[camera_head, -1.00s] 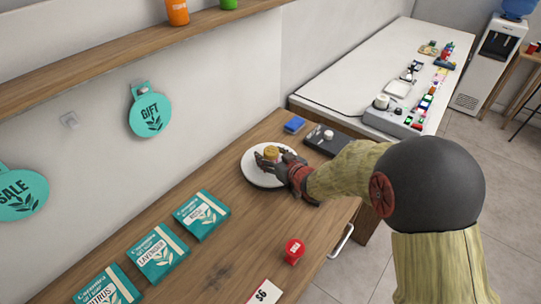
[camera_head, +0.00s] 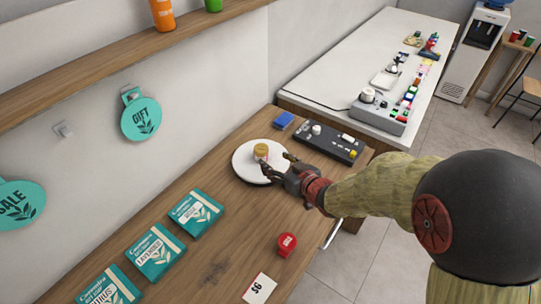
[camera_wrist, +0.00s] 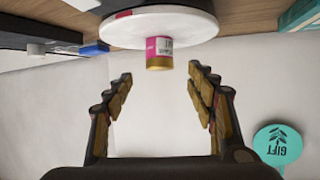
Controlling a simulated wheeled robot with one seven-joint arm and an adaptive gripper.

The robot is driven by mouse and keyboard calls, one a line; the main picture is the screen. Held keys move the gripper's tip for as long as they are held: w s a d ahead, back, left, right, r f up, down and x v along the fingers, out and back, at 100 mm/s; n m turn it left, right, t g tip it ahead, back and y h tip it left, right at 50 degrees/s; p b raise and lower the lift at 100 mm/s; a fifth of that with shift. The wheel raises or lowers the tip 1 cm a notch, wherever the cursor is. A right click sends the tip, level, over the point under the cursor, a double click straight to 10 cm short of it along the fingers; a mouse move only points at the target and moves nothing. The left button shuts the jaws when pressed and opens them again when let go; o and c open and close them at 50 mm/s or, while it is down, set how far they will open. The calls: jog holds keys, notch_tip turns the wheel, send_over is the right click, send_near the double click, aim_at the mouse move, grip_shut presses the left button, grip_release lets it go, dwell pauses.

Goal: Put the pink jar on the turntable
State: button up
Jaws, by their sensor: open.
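The pink jar (camera_wrist: 160,46) has a gold lid and a white label. It stands on the round white turntable (camera_wrist: 195,26), which shows upside down in the wrist view. In the head view the jar's gold lid (camera_head: 261,151) shows near the middle of the turntable (camera_head: 246,172), and its pink side is mostly hidden. My gripper (camera_head: 276,169) is open and empty at the right edge of the turntable. In the wrist view my gripper (camera_wrist: 160,88) has its fingers spread, with the jar beyond the fingertips and clear of them.
Teal boxes (camera_head: 155,251) stand at the left on the wooden counter. A red jar (camera_head: 287,244) and a price card (camera_head: 259,289) are nearer the front. A black control panel (camera_head: 330,141) and a blue block (camera_head: 284,120) lie behind the turntable. A shelf overhangs at upper left.

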jog(key=s+d+r+m+g+h, duration=0.1)
jog(key=s+d+r+m+h, duration=0.2)
jog(key=d+r, duration=0.35)
jog(key=s+d+r+m+g+h, duration=0.1)
jog(key=s+d+r+h, duration=0.35)
jog(key=d, duration=0.35)
jog(key=s+r+m+g, duration=0.1)
jog(key=s+r+g, duration=0.1)
jog(key=s, duration=0.9)
jog(key=s+r+m+g, duration=0.1)
jog(key=s+r+g, duration=0.1)
jog(key=s, duration=0.8)
jog(key=shift+s+y, duration=0.35)
jog(key=shift+y, duration=0.1)
